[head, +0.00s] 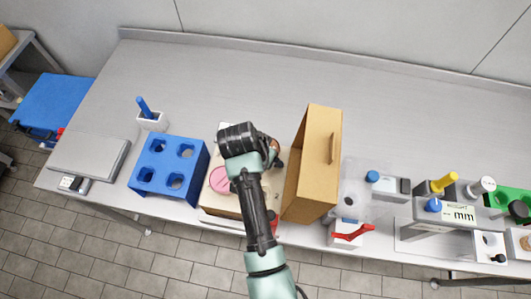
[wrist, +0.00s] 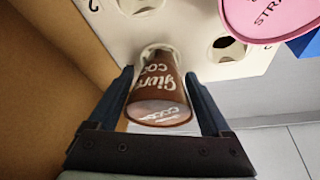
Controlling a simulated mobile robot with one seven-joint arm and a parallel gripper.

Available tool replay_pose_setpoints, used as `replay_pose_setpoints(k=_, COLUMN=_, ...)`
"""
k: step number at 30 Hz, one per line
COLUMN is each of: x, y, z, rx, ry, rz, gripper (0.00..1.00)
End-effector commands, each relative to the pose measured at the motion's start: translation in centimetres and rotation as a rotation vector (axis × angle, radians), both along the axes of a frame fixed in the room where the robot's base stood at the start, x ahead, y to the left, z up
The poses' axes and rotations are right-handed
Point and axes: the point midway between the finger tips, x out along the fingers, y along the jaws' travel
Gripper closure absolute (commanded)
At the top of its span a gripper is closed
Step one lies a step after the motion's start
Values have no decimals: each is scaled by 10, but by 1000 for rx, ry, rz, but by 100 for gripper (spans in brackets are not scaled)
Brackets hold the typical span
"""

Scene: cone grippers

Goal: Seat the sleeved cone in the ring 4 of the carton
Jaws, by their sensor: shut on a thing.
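The sleeved cone (wrist: 158,92) is brown with white lettering and shows in the wrist view, its wide end towards the camera. My gripper (wrist: 163,100) is shut on it, one dark finger on each side. The cone's narrow end meets a pale ring in the cream carton (wrist: 190,25); I cannot tell how deep it sits. Another ring hole (wrist: 228,48) to its right is empty. In the head view the carton (head: 215,201) is partly hidden by my arm, and the cone is mostly hidden.
A pink disc (head: 221,180), marked "STRA" in the wrist view (wrist: 268,14), lies over the carton. A tall tan box (head: 318,165) stands close on the carton's right. A blue holed block (head: 168,168) stands on its left. The back of the table is clear.

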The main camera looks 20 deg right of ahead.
Motion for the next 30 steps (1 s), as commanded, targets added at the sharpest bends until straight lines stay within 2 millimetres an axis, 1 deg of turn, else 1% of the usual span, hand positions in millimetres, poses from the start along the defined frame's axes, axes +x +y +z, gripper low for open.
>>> replay_pose_setpoints(k=11, x=0, y=0, z=-11, rx=0, ry=0, rz=0, gripper=77)
replay_pose_setpoints(k=12, x=0, y=0, z=-9, rx=-1, ry=-1, rz=0, gripper=10)
replay_pose_setpoints(k=14, x=0, y=0, z=-9, rx=0, ry=0, rz=0, gripper=0)
replay_pose_setpoints(k=23, x=-1, y=1, z=-7, rx=0, ry=0, rz=0, gripper=0)
replay_pose_setpoints(k=26, x=-2, y=4, z=0, rx=-1, ry=-2, rz=2, gripper=0)
replay_pose_setpoints(k=30, x=-7, y=10, z=20, rx=-1, ry=-4, rz=1, gripper=0)
